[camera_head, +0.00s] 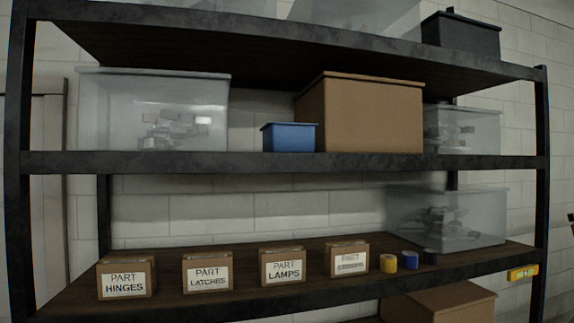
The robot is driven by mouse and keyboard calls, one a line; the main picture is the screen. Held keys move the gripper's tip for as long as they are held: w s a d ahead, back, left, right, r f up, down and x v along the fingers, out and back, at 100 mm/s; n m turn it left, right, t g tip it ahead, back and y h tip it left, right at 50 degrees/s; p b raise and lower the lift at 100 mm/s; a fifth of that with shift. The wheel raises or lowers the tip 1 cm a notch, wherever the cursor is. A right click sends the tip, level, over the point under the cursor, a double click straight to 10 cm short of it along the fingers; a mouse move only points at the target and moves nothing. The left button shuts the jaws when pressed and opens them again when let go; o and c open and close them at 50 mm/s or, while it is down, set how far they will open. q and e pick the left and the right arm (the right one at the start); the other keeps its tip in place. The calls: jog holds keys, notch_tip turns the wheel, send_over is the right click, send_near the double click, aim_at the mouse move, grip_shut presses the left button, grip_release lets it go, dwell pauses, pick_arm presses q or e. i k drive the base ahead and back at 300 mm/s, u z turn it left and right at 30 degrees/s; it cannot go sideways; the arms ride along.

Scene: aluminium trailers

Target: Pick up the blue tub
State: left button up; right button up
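The blue tub (289,138) is a small blue box with a rim around its top. It stands upright on the middle shelf (170,163), close to the front edge. It is between a large clear bin (110,115) on the left and a large brown cardboard box (372,115) on the right. The brown box is very close to the tub's right side; I cannot tell whether they touch. Neither of my grippers shows in the head view.
The lower shelf holds several labelled cartons (283,267), a yellow tape roll (388,263), a blue roll (409,260) and a clear bin (450,222). The upper shelf (200,22) passes above the tub. A dark upright post (541,160) stands at the right.

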aim_at(278, 138)
jog(key=u, duration=3.05)
jog(key=k, duration=1.25)
jog(key=z, duration=2.1)
